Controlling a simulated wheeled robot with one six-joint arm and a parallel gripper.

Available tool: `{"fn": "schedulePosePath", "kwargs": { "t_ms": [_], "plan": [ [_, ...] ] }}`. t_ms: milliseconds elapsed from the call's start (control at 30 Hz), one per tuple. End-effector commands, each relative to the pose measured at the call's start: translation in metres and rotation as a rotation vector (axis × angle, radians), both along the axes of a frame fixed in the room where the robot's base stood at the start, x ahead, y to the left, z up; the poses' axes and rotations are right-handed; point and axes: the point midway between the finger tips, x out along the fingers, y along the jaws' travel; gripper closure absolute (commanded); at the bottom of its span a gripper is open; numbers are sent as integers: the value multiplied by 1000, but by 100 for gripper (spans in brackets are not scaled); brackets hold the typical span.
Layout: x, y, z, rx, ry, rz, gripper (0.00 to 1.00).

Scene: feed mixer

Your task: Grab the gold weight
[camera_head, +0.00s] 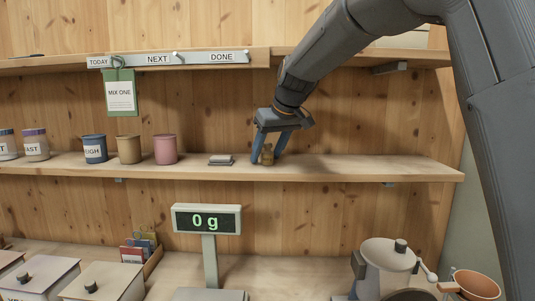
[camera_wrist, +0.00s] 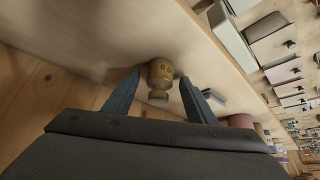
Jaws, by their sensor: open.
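The gold weight (camera_head: 267,155) stands on the wooden shelf, partly hidden by my gripper in the head view. In the wrist view the gold weight (camera_wrist: 160,73) shows a wide body with dark marks and a narrower knob. My gripper (camera_head: 267,161) is open at the shelf, with one finger on either side of the weight. In the wrist view the open fingers of my gripper (camera_wrist: 160,80) flank the weight, with a visible gap at each side.
A small grey stack (camera_head: 221,160) lies on the shelf left of my gripper. A pink jar (camera_head: 166,149), a tan jar (camera_head: 129,150) and a blue jar (camera_head: 94,149) stand farther left. The shelf right of my gripper is clear. A scale display (camera_head: 206,219) reading 0 g stands below.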

Motion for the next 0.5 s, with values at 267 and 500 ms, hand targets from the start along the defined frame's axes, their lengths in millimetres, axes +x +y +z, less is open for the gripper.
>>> {"fn": "schedulePosePath", "kwargs": {
  "t_ms": [267,500],
  "plan": [
    [0,-1,0,0,0,-2,68],
    [1,-1,1,1,-2,-2,100]
  ]
}}
